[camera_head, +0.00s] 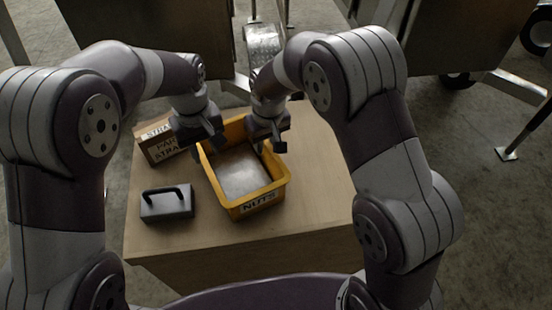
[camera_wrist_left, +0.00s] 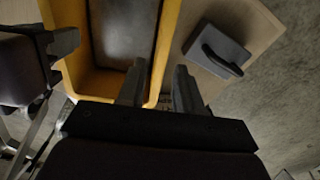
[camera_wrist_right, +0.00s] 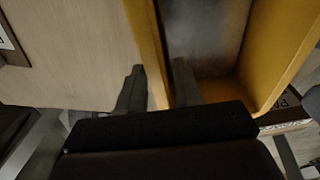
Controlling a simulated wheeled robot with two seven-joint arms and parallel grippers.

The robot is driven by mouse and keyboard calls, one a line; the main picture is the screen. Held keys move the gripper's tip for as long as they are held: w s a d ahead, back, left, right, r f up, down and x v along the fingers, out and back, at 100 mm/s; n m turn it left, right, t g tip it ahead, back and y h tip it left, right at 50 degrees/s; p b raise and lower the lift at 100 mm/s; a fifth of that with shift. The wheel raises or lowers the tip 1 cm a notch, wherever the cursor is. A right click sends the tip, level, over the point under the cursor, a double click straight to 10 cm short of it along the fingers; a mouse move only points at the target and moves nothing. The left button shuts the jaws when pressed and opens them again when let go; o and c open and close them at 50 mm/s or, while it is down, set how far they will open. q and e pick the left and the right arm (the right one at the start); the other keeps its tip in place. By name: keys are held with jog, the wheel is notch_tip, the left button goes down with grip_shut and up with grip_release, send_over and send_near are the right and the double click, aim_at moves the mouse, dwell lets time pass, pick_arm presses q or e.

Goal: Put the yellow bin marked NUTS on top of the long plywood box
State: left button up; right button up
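The yellow bin (camera_head: 278,190) marked NUTS stands upright on a plywood-topped block (camera_head: 320,190); its inside shows a flat grey surface. I cannot tell whether this block is the long plywood box; no other plywood box is clear. My left gripper (camera_head: 207,146) is at the bin's left wall. In the left wrist view its fingers (camera_wrist_left: 158,85) are apart, one on each side of the yellow wall (camera_wrist_left: 167,35). My right gripper (camera_head: 274,143) is at the right wall. In the right wrist view its fingers (camera_wrist_right: 158,85) are apart, straddling the wall (camera_wrist_right: 145,30).
A dark box with a handle (camera_head: 167,203) lies left of the bin. A lettered cardboard box (camera_head: 160,147) stands behind it, close to my left gripper. The block's top is clear right of the bin. Trailer panels (camera_head: 465,40) stand at the back; concrete floor surrounds the block.

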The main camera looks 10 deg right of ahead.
notch_tip(320, 180, up, 9)
jog(key=s, duration=0.1)
jog(key=shift+d+r, duration=0.15)
jog(key=shift+d, duration=0.05)
jog(key=shift+s+d, duration=0.1)
